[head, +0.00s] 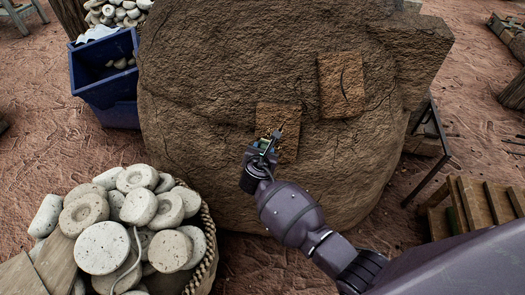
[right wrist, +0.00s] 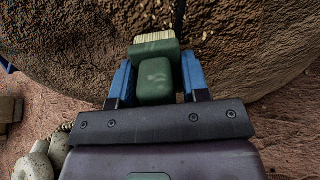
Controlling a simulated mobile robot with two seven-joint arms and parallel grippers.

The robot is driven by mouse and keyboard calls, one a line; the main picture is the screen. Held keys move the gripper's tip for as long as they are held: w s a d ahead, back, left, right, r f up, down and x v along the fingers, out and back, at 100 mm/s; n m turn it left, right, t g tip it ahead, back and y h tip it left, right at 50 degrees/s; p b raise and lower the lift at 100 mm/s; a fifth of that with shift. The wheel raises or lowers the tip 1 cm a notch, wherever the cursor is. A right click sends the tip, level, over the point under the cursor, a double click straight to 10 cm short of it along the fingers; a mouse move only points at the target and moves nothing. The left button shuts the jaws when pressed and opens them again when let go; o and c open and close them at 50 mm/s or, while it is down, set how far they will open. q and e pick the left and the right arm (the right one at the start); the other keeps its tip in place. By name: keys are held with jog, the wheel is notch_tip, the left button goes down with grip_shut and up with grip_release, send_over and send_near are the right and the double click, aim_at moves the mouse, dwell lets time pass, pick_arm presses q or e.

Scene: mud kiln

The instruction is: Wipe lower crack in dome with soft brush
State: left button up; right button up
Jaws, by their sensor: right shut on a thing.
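The mud dome (head: 220,75) fills the middle of the head view. Its lower orange-brown patch (head: 290,145) holds the lower crack, partly hidden by my right gripper (head: 266,146). My right gripper is shut on the soft brush, which has a green body (right wrist: 155,78) and pale bristles (right wrist: 154,37). The bristles point at the dome face; I cannot tell if they touch it. In the right wrist view a dark vertical crack (right wrist: 180,14) runs just right of the bristles, with pale crumbs near it. My left gripper is out of view.
A higher patch (head: 341,85) on the dome has a dark curved crack. A woven basket (head: 207,250) of round pale stones stands front left. A blue bin (head: 108,95) stands left of the dome. A wooden slatted thing (head: 470,205) is at the right.

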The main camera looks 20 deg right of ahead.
aim_at(277, 146)
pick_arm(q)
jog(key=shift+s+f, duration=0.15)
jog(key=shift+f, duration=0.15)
pick_arm(e)
jog(key=shift+x, duration=0.8)
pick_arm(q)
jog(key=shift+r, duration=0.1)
pick_arm(e)
jog(key=shift+s+d+r+p, duration=0.15)
jog(key=shift+s+d+p, duration=0.1)
jog(key=shift+d, duration=0.25)
jog(key=shift+s+d+r+p, duration=0.15)
jog(key=shift+s+d, duration=0.1)
jog(key=shift+d, duration=0.2)
pick_arm(q)
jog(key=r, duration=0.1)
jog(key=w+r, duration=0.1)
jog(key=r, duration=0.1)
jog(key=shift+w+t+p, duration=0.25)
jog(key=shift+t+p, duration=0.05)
jog(key=shift+p, duration=0.05)
pick_arm(e)
jog(key=shift+s+d+f, duration=0.2)
jog(key=shift+s+d, duration=0.3)
jog(key=shift+d, duration=0.3)
